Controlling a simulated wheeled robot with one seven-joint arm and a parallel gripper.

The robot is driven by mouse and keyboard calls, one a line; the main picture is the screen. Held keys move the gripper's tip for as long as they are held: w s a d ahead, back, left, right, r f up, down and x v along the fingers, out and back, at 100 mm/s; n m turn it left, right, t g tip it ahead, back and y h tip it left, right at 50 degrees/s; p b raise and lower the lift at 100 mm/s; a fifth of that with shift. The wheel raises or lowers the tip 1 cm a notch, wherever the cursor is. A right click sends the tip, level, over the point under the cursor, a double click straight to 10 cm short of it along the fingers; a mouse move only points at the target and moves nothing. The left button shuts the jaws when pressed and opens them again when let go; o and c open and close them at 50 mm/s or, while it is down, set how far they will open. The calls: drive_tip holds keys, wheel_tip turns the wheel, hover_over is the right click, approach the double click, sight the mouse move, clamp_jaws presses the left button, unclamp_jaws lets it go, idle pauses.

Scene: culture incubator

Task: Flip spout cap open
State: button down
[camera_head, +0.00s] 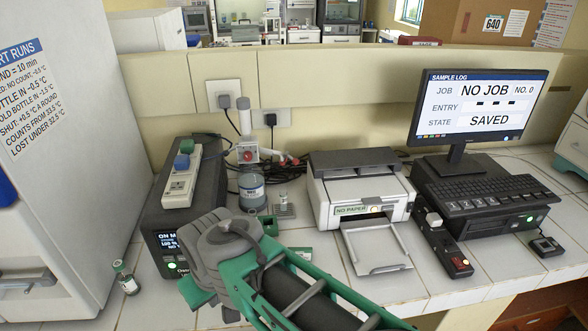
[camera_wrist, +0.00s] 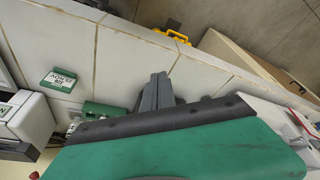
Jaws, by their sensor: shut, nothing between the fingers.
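I cannot pick out a spout cap for certain in either view. A grey jar (camera_head: 252,190) with a pale label stands at the back of the bench, left of the printer. My gripper (camera_wrist: 158,84) shows in the wrist view with its grey fingers together and nothing between them, over the white tiled bench. In the head view my green and grey arm reaches in from the bottom, and its fingertips cannot be made out.
A dark device with a lit screen (camera_head: 168,240) stands left of my arm. The printer (camera_head: 362,190) and the monitor (camera_head: 478,110) stand to the right. The white cabinet (camera_head: 75,190) borders the left. A green box (camera_wrist: 59,80) lies on the bench in the wrist view.

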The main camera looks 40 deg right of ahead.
sight(292, 159)
drive_tip(key=w+d+n+t+h+b, duration=0.1)
drive_tip(key=w+d+n+t+h, duration=0.15)
drive_tip(key=w+d+n, duration=0.4)
drive_tip(key=w+d+n+t+h, duration=0.1)
drive_tip(key=w+d+n+h, duration=0.25)
drive_tip(key=d, duration=0.55)
drive_tip(key=w+d+r+n+t+h, duration=0.1)
drive_tip(key=w+d+r+n+h, duration=0.1)
drive_tip(key=d+r+n+h, duration=0.3)
drive_tip(key=d+n, duration=0.3)
drive_tip(key=d, duration=0.1)
drive_tip(key=shift+d+r+n+t, duration=0.25)
drive_tip(key=shift+d+n+t, duration=0.05)
drive_tip(key=shift+n+t, duration=0.1)
drive_tip(key=w+d+p, duration=0.2)
drive_tip(key=w+d, duration=0.3)
drive_tip(key=d, duration=0.5)
drive_tip(key=shift+w+d+f, duration=0.15)
drive_tip(key=shift+d+f, duration=0.05)
drive_tip(key=shift+f, duration=0.05)
